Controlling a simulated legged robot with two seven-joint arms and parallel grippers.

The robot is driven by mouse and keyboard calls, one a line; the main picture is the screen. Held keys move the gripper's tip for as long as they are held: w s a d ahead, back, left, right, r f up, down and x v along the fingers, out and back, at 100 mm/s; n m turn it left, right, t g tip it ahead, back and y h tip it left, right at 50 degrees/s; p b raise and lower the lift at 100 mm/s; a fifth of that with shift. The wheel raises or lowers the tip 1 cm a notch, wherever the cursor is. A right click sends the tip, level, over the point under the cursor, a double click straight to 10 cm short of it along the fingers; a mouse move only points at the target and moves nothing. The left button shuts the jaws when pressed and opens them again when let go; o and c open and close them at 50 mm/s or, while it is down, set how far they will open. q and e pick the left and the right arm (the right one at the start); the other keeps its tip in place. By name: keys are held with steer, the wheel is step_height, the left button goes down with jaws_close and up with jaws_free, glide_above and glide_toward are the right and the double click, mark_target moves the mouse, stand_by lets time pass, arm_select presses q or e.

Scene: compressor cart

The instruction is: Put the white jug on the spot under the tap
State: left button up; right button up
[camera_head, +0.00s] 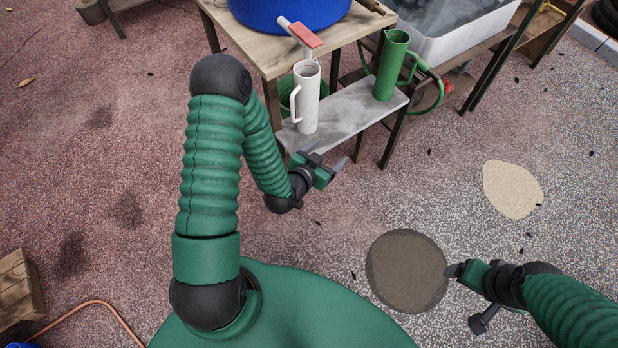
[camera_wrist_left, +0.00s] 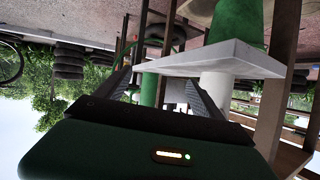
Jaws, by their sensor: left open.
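The white jug (camera_head: 307,103) stands upright on the pale stone shelf (camera_head: 345,112), its handle toward the left. The tap (camera_head: 296,33), with a red handle, juts out from the blue barrel above and its lower end appears just over the jug's mouth. The spot itself is hidden. My left gripper (camera_head: 328,156) is open and empty, in front of the shelf and apart from the jug. In the left wrist view, which is upside down, the white jug (camera_wrist_left: 214,88) shows beyond the fingers. My right gripper (camera_head: 462,285) is low at the right; its jaws are unclear.
A green jug (camera_head: 391,66) stands at the shelf's right end. A wooden table (camera_head: 255,45) bears the blue barrel (camera_head: 285,12). A green bucket (camera_head: 288,94) is behind the white jug. A grey trough (camera_head: 455,38) stands at the back right. The ground before the shelf is mostly clear.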

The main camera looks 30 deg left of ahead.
arm_select(q)
steer(key=s+d+r+g, duration=0.2)
steer(key=s+r+g, duration=0.2)
steer(key=s, duration=0.4)
steer(key=s+d+r+n+g, duration=0.1)
steer(key=s+d+r+g, duration=0.2)
steer(key=s, duration=0.6)
step_height(320, 180, up, 3)
steer(key=g, duration=0.3)
steer(key=shift+d+f+g, duration=0.15)
steer(key=shift+f+g, duration=0.05)
steer(key=shift+g, duration=0.1)
